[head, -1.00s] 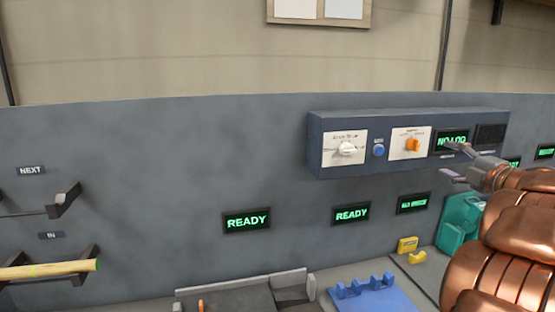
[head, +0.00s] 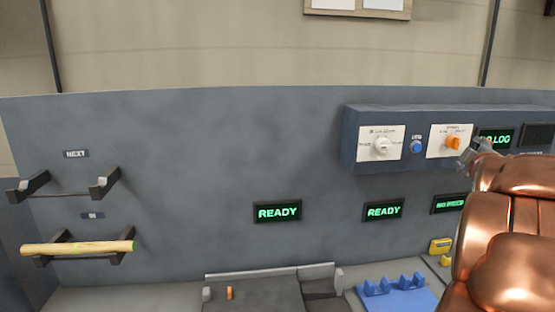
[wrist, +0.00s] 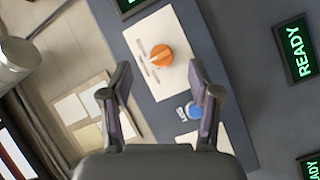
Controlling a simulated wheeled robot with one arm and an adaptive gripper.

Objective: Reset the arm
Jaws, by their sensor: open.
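My gripper (wrist: 160,95) is open and empty in the wrist view, its two fingers apart in front of the control box (wrist: 165,100). The orange knob (wrist: 161,55) on its white plate shows beyond the fingertips, and the blue button (wrist: 193,110) shows beside the right finger. In the head view my copper-coloured arm fills the right side, and the gripper end (head: 472,150) overlaps the box near the orange knob (head: 453,143). The white knob (head: 381,146) and blue button (head: 416,147) are in clear view. The arm partly covers a green display (head: 496,139).
A wooden rod (head: 80,248) rests on the lower left brackets; the upper NEXT brackets (head: 64,188) are empty. Two READY displays (head: 277,212) glow on the grey panel. A blue cradle (head: 395,292) and a yellow block (head: 440,246) stand at lower right. The panel's middle is clear.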

